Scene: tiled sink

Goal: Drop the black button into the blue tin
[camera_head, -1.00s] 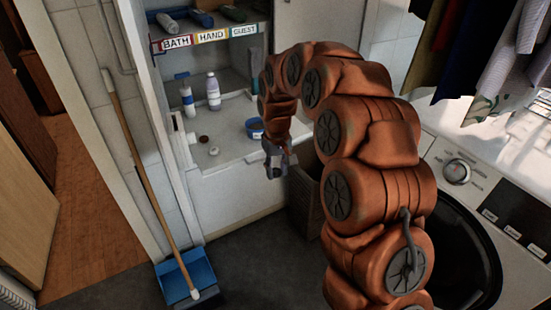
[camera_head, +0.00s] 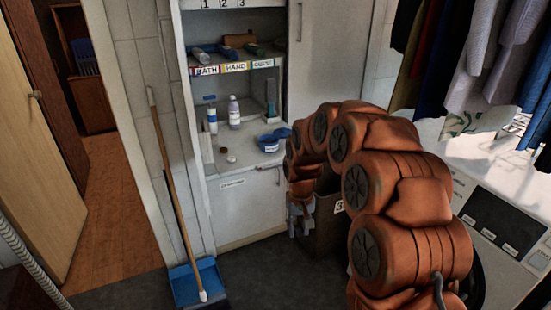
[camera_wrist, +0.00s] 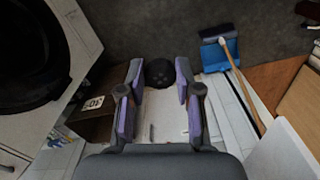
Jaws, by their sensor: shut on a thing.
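The blue tin (camera_head: 270,145) stands on the white shelf of the cabinet, near its front right part, with more blue just behind it. My gripper (camera_head: 298,218) hangs in front of the cabinet, lower in the picture than the tin and a little right of it, apart from it. In the wrist view the fingers of my gripper (camera_wrist: 160,80) have purple pads. The round black button (camera_wrist: 160,72) is held between their tips. In the head view the button cannot be made out. The tin is not discernible in the wrist view.
Bottles (camera_head: 234,112) and small round pieces (camera_head: 231,158) stand left of the tin. A dark basket (camera_head: 325,222) is beside my gripper, below the shelf. A washing machine (camera_head: 490,245) is at right. A broom (camera_head: 172,180) and blue dustpan (camera_head: 198,283) are at left.

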